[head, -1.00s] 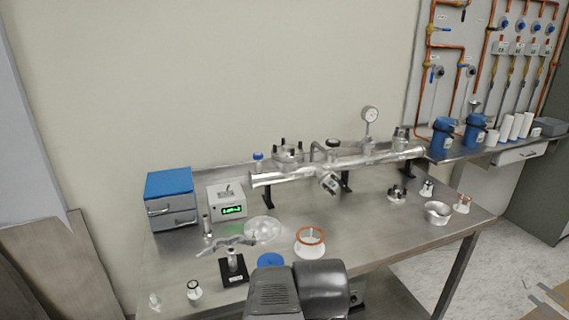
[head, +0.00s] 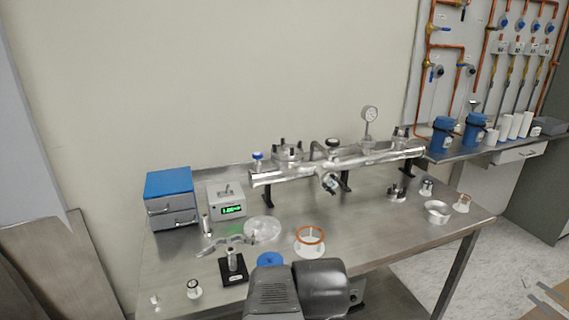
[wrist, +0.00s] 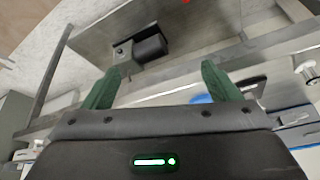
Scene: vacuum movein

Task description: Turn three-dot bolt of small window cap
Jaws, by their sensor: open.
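A silver tube assembly (head: 360,162) stands on dark supports on the metal table. It carries a larger flanged cap (head: 287,152) with dark upright bolts at its left and a smaller bolted cap (head: 400,138) near its right end. A short port (head: 330,184) points forward from the middle. I cannot tell which is the small window cap, and no dot marks are legible. My gripper (wrist: 158,85) shows in the wrist view with two green fingers spread apart and nothing between them. It is away from the tube, which I cannot make out in the wrist view.
A blue-topped box (head: 169,184), a grey unit with a green display (head: 226,204), a copper-coloured ring (head: 309,238) and a black-based stand (head: 233,268) occupy the left and front. Small fittings (head: 437,211) stand at the right.

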